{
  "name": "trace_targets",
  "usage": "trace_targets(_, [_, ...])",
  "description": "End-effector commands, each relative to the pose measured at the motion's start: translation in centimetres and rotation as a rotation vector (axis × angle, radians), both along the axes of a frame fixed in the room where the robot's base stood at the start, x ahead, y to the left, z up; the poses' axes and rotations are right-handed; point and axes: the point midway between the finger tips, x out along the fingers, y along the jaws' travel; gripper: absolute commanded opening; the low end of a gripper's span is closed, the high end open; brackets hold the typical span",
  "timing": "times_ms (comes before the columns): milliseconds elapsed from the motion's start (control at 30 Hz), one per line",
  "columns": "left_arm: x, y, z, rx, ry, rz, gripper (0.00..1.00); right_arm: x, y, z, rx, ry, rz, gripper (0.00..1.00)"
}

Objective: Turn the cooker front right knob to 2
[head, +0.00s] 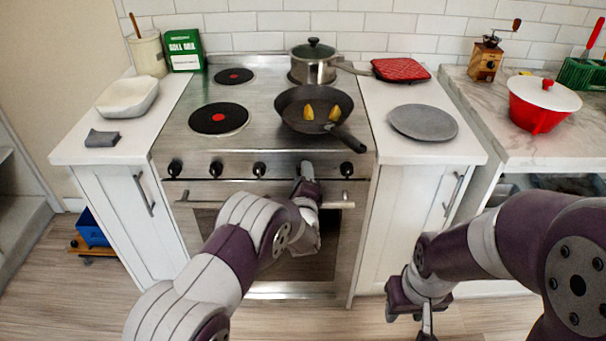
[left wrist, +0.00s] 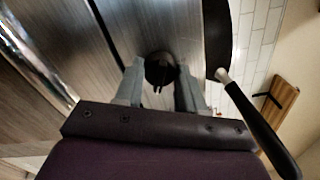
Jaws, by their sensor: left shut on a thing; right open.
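The cooker (head: 185,140) has a row of black knobs along its steel front panel. My left gripper (head: 306,168) is at the panel, at the second knob place from the right, and hides that knob in the head view. In the left wrist view the black knob (left wrist: 160,70) sits between the fingers of my left gripper (left wrist: 160,88), which are shut on it. Its setting cannot be read. The rightmost knob (head: 346,169) and the middle knob (head: 259,169) are free. My right gripper (head: 412,312) is open and empty, low in front of the right cabinet.
A frying pan (head: 290,105) with yellow pieces stands on the front right burner; its handle (head: 348,140) points towards the knobs. A lidded pot (head: 313,68) stands behind. The oven handle (head: 330,204) runs below the knobs. A grey plate (head: 424,122) lies on the right counter.

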Motion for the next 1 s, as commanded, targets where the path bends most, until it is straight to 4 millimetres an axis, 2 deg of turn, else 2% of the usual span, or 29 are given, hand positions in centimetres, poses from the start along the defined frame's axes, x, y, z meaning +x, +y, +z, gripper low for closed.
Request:
trace_targets(300, [0.0, -0.01, 0.0, 0.084, 0.0, -0.001, 0.09, 0.0, 0.0, 0.29, 0.0, 0.0, 0.0, 0.43])
trace_targets(767, [-0.01, -0.01, -0.04, 0.095, 0.0, -0.001, 0.09, 0.0, 0.0, 0.29, 0.0, 0.0, 0.0, 0.43])
trace_targets(800, [-0.01, -0.01, -0.04, 0.095, 0.0, -0.001, 0.49, 0.0, 0.0, 0.29, 0.0, 0.0, 0.0, 0.43])
trace_targets(833, [-0.01, -0.01, -0.04, 0.095, 0.0, -0.001, 0.59, 0.0, 0.0, 0.29, 0.0, 0.0, 0.0, 0.43])
trace_targets(867, [-0.01, -0.01, -0.04, 0.095, 0.0, -0.001, 0.65, 0.01, 0.0, 0.29, 0.0, 0.0, 0.0, 0.43])
trace_targets(1000, [0.0, -0.01, -0.03, 0.094, 0.0, -0.001, 0.65, -0.01, 0.0, 0.3, 0.0, 0.0, 0.0, 0.43])
